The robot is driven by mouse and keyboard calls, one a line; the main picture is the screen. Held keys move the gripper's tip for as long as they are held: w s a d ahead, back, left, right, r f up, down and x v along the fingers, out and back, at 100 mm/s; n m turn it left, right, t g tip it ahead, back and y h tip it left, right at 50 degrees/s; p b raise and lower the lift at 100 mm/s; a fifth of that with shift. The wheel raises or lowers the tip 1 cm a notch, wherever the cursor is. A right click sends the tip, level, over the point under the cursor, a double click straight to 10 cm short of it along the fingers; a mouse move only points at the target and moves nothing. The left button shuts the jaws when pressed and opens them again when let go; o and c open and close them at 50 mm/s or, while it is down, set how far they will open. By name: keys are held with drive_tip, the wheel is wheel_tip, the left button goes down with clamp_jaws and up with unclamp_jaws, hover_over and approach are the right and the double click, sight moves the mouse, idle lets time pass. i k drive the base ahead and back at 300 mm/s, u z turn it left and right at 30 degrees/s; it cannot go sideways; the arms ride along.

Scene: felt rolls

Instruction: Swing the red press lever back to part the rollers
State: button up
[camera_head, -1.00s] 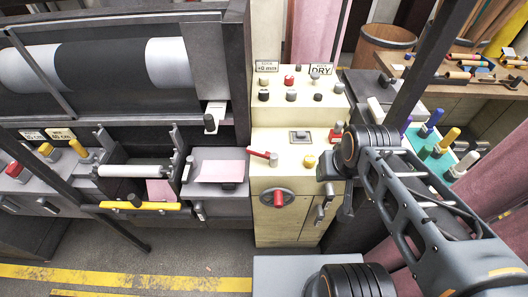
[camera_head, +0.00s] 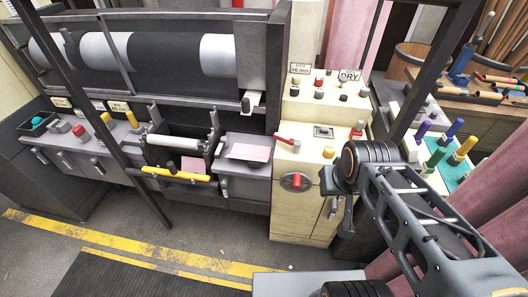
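A red-handled lever (camera_head: 286,140) lies nearly flat on top of the cream cabinet (camera_head: 318,155), its red end pointing left. Red also shows on a round dial (camera_head: 297,181) on the cabinet front; I cannot tell for certain which is the press lever. To the left, a small press holds a pale roller (camera_head: 172,142) above a yellow bar (camera_head: 176,174). Any gap between rollers is too small to tell. My gripper (camera_head: 346,222) hangs at the cabinet's front right, apart from the red-handled lever. Its fingers are dark and partly hidden by my arm.
A dark post (camera_head: 120,130) crosses the view at left. Coloured pegs stand on a teal mat (camera_head: 437,172) at right. Open floor (camera_head: 215,240) lies in front.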

sight(296, 144)
drive_tip(key=u, duration=0.3)
drive_tip(key=k, duration=0.75)
drive_tip(key=u, duration=1.1)
drive_tip(key=i, duration=1.65)
drive_tip(key=z, duration=1.1)
drive_tip(key=i, duration=0.35)
drive_tip(key=z, duration=0.35)
